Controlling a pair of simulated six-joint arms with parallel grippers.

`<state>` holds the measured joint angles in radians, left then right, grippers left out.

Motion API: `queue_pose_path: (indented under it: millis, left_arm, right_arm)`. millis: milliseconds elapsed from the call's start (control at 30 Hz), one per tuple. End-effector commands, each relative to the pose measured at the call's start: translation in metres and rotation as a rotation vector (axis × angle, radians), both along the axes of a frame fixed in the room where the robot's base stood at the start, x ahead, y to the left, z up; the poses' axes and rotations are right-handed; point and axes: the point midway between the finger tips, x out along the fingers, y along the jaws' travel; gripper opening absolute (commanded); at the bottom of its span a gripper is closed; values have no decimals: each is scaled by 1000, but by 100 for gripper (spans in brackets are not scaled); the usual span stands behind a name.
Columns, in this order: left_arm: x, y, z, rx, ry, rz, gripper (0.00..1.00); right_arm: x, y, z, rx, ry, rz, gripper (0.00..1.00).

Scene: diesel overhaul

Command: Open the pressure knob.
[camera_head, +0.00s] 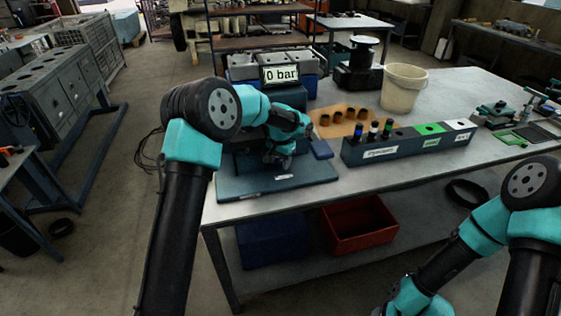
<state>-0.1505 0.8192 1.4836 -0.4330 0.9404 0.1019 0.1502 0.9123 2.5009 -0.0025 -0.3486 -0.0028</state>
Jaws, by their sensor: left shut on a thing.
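The pressure tester stands on a blue-grey base plate (232,187) at the table's left end. Its display (281,75) reads 0 bar. My left arm reaches over the tester, and my left gripper (279,160) points down low at its front. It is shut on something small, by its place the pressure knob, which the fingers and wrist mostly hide. A blue block-like part (321,149) sticks out just right of my left wrist. My right arm shows at the lower right, with its gripper outside the picture.
A rack (375,153) with several small injector-like parts and green and white sections stands right of the tester. Behind it are a tan mat (345,115) with copper-coloured cups and a white bucket (403,88). Red (358,222) and blue (272,243) bins sit below.

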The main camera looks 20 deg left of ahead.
Motion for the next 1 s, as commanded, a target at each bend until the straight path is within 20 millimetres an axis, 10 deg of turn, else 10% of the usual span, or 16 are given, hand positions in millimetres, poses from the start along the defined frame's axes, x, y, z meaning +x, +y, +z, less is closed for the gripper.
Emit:
queue_pose_path:
  millis: [167, 200, 433, 1000]
  left_arm:
    - [0, 0, 0, 0, 0, -2, 21]
    - [0, 0, 0, 0, 0, -2, 48]
    - [0, 0, 0, 0, 0, -3, 69]
    - [0, 0, 29, -1, -3, -4, 69]
  right_arm:
    - [0, 0, 0, 0, 0, 0, 69]
    - [0, 0, 0, 0, 0, 0, 69]
    - [0, 0, 0, 0, 0, 0, 69]
    - [0, 0, 0, 0, 0, 0, 69]
